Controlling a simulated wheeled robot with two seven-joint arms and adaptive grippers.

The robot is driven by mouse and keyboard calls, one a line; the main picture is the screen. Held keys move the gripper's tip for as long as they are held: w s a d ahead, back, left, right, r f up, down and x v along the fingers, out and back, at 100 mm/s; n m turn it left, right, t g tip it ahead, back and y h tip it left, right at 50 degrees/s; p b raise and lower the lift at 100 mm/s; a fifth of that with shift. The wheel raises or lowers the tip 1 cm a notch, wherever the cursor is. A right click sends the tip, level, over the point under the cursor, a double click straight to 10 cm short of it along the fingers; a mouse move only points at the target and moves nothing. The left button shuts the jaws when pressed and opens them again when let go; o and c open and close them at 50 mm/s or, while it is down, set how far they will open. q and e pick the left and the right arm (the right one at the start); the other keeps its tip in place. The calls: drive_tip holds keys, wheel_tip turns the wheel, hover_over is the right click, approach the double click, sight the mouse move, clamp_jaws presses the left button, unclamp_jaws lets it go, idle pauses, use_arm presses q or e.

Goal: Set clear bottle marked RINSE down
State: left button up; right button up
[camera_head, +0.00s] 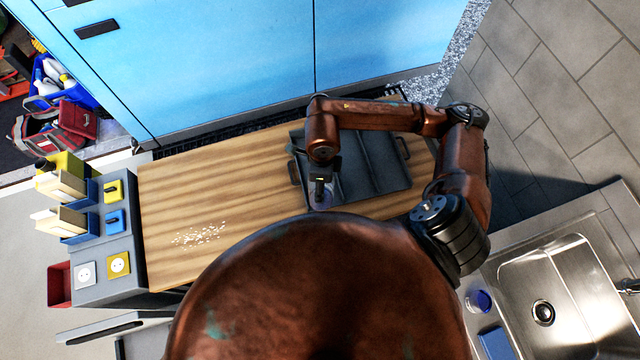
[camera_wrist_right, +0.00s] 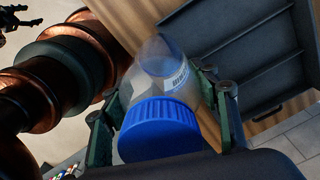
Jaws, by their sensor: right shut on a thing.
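The clear bottle (camera_wrist_right: 160,95) has a blue ribbed cap and a small white label whose print I cannot read. My right gripper (camera_wrist_right: 163,110) is shut around it, one finger on each side, with the cap towards the wrist camera. In the head view my right gripper (camera_head: 320,180) points down at the near left corner of the dark tray.
The dark grey tray (camera_head: 378,165) lies on the wooden worktop (camera_head: 230,195). White crumbs (camera_head: 200,235) are scattered on the worktop's left part, with bare wood around. A grey stand (camera_head: 118,245) with yellow and blue holders is at left; a sink (camera_head: 555,290) is at right.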

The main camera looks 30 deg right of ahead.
sight(332, 188)
drive_tip(key=m, duration=0.3)
drive_tip(key=s+m+b, duration=0.1)
drive_tip(key=m, duration=0.3)
drive_tip(key=m+b, duration=0.1)
drive_tip(key=m, duration=0.3)
drive_tip(key=shift+s+d+f, duration=0.1)
drive_tip(key=shift+s+d, duration=0.25)
drive_tip(key=shift+s, duration=0.05)
drive_tip(key=m, duration=0.3)
drive_tip(key=s+m+b, duration=0.1)
drive_tip(key=m, duration=0.2)
drive_tip(key=shift+d+m, duration=0.2)
drive_tip(key=shift+m, duration=0.1)
drive_tip(key=m, duration=0.4)
drive_tip(key=shift+s+d+b, duration=0.2)
drive_tip(key=shift+s+b, duration=0.15)
drive_tip(key=shift+b, duration=0.05)
use_arm(q)
wheel_tip(332, 188, down, 7)
drive_tip(key=s+b, duration=0.2)
drive_tip(key=shift+b, duration=0.3)
use_arm(e)
drive_tip(key=w+d+f, duration=0.4)
drive_tip(key=w+f, duration=0.9)
drive_tip(key=shift+d+m, duration=0.2)
drive_tip(key=shift+m, duration=0.1)
drive_tip(key=shift+w+f, duration=0.1)
